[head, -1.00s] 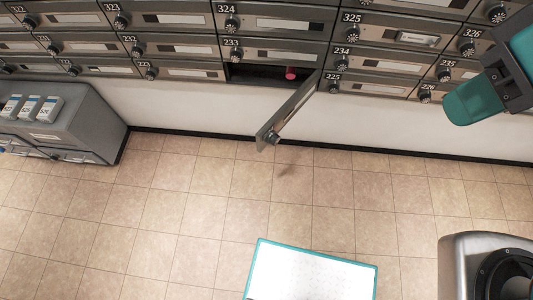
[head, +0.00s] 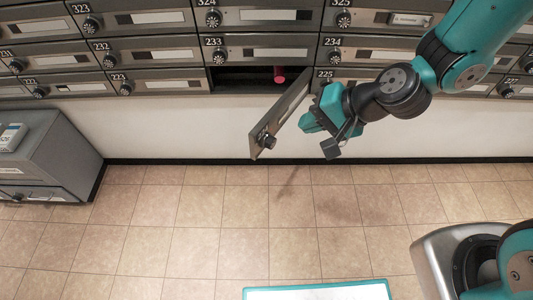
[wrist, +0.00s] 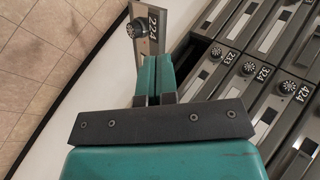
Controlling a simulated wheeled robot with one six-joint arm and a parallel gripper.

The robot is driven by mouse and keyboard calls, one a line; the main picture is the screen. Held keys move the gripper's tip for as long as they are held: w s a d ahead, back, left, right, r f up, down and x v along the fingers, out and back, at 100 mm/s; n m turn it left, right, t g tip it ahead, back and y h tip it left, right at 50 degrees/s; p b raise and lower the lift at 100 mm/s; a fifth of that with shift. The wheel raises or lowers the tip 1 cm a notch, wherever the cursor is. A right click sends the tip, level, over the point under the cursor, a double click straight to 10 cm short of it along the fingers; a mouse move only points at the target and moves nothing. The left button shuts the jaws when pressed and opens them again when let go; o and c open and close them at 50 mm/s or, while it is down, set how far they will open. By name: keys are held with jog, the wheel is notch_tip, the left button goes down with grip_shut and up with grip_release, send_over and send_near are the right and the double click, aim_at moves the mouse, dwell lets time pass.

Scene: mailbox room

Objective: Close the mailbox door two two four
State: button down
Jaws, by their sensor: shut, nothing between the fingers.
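The door of mailbox 224 (head: 280,116) stands open, swung out from the bottom row below box 233, hinged at its right edge. Its number plate and dial also show in the wrist view (wrist: 152,30). The open compartment (head: 238,79) is dark, with a red cylindrical thing (head: 279,74) inside at its right. My gripper (head: 308,122) is shut and empty, just right of the door, on its hinge side. In the wrist view its fingertips (wrist: 155,62) are together close to the door face; I cannot tell whether they touch it.
Closed mailboxes surround the opening, with 233 (head: 262,48) above and 223 (head: 155,86) to the left. A grey cabinet (head: 45,150) stands at the left by the wall. A white, teal-edged panel (head: 320,292) shows at the bottom. The tiled floor between is clear.

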notch_tip(320, 180, down, 8)
jog(key=w+d+r+m+t+b, duration=0.1)
jog(key=w+m+b, duration=0.1)
jog(key=m, duration=0.1)
send_near(260, 138)
jog(key=x, duration=0.5)
jog(key=shift+s+a+f, duration=0.15)
jog(key=shift+s+f, duration=0.1)
jog(key=shift+f, duration=0.05)
jog(key=shift+w+a, duration=0.35)
jog(key=shift+a, duration=0.15)
